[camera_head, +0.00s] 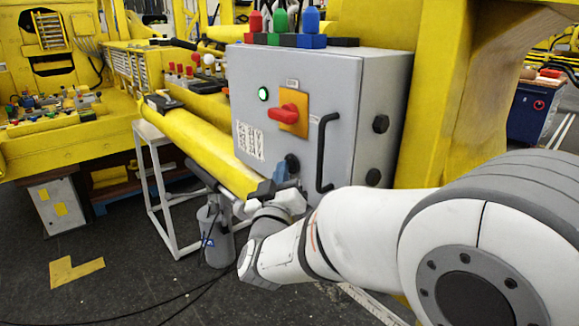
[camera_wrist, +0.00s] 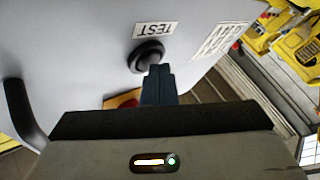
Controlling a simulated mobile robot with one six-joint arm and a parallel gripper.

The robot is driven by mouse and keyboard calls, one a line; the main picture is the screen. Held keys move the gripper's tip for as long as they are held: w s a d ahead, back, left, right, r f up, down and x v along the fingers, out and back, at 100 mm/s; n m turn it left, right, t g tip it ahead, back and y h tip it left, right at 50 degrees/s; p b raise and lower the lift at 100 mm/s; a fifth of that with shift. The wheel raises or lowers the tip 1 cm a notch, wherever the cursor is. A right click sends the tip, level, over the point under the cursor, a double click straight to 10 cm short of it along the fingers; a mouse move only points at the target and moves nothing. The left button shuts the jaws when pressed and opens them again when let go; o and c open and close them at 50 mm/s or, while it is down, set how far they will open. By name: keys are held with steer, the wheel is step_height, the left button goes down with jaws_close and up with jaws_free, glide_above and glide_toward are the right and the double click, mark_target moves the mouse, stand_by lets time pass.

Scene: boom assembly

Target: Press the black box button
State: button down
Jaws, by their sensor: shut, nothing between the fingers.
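The grey control box (camera_head: 345,110) stands in the middle of the head view. Its round black button (camera_head: 292,161) is low on the front face, partly hidden by my gripper (camera_head: 282,174). In the wrist view the black button (camera_wrist: 147,52) shows beside an upside-down "TEST" label (camera_wrist: 156,29). In that view the shut, empty dark fingertips (camera_wrist: 158,70) overlap the button's lower edge. They are very close to it; I cannot tell whether they touch.
The box also carries a red switch on an orange plate (camera_head: 295,122), a green light (camera_head: 263,94) and a black handle (camera_head: 327,152). A yellow boom (camera_head: 205,145) on a white stand lies to the left. Red, green and blue parts (camera_head: 280,38) sit on top.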

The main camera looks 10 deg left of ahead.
steer(key=shift+s+a, duration=0.6)
steer(key=shift+s, duration=0.1)
steer(key=s+a+b, duration=0.1)
steer(key=s+a, duration=0.2)
steer(key=shift+s+a, duration=0.1)
steer(key=shift+s, duration=0.3)
stand_by(0.8)
